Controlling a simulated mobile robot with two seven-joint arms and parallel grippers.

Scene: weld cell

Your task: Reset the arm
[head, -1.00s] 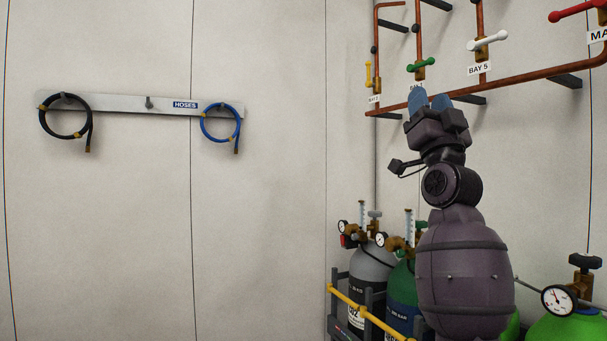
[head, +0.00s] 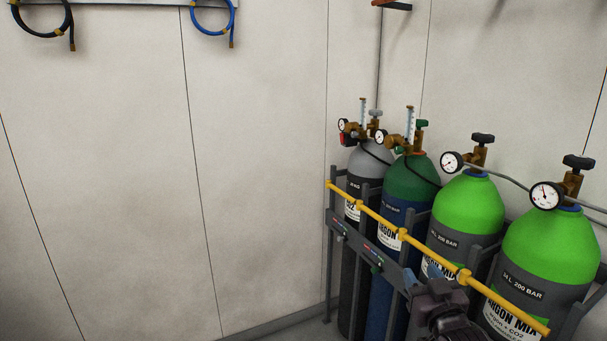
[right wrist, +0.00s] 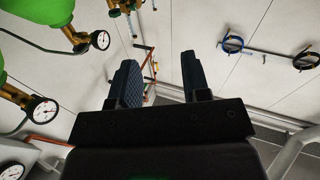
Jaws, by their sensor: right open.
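My right gripper (right wrist: 158,68) is open in the right wrist view. Its two dark blue fingers stand apart with nothing between them. In the head view, my right arm shows only at the bottom edge, low in front of the cylinder rack (head: 350,232). Its fingers are hard to make out there. My left gripper is in neither view.
Several gas cylinders stand in the rack: a grey one (head: 366,160), a dark green one (head: 415,172) and light green ones (head: 468,200) with gauges. A yellow rail (head: 380,219) runs before them. A black hose (head: 40,32) and blue hose (head: 212,28) hang on the wall.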

